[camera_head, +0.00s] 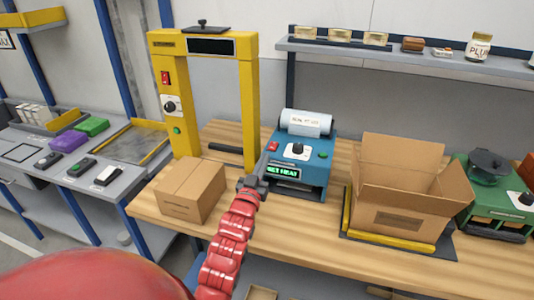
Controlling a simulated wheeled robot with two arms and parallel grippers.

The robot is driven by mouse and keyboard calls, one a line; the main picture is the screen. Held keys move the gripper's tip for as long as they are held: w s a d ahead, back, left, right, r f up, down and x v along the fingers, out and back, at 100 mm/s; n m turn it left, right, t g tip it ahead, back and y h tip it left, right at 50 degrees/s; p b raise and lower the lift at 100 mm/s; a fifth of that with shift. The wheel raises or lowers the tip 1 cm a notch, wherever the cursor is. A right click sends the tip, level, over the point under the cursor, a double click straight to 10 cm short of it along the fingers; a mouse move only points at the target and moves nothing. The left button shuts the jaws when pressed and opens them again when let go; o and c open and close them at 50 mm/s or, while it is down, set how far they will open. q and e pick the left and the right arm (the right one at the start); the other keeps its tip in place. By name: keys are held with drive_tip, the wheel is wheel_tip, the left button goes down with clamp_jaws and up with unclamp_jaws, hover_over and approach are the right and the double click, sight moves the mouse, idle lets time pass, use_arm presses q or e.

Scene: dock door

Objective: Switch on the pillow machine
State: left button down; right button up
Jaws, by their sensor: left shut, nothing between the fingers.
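The pillow machine appears to be the blue box (310,178) with a roll of clear film (306,123) on top, standing on the wooden bench. Its front has a red switch (273,147) at the left, a white panel with a black knob (297,149), a green button (323,155) and a display (284,172) with lit green text, too small to read surely. My left gripper (264,163) is shut and empty, at the machine's left front edge, just below the red switch. I cannot tell whether it touches the machine. My right gripper is out of view.
A yellow frame machine (247,107) and a closed carton (189,192) stand left of my gripper. An open carton (397,172) sits right of the blue machine, with a green machine (497,208) beyond. A shelf (400,56) hangs behind. The bench front (310,228) is clear.

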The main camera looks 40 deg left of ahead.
use_arm(q)
drive_tip(key=shift+f+v, duration=0.25)
drive_tip(key=shift+v, duration=1.35)
